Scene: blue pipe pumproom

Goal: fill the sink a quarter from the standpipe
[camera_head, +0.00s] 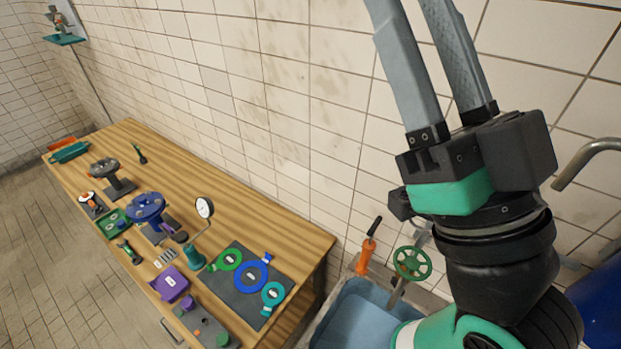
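The sink (318,322) is a grey-rimmed basin at the bottom centre, to the right of the bench. Its inside is blue, and I cannot tell whether that is water or lining. My arm hides its right part. A green handwheel (412,262) on a grey stem stands at the sink's wall side. It may belong to the standpipe, but I cannot tell. A bent grey metal pipe (590,152) shows at the right edge. My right gripper (411,12) is raised in front of the wall, its fingers apart and empty, tips cut off by the top edge. My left gripper is out of view.
A wooden bench (250,215) on the left carries handwheels, a round gauge or mirror on a stand (204,208), a dark mat with coloured rings (250,280), and trays. An orange-handled tool (366,255) stands beside the sink. A blue object (602,305) is at far right.

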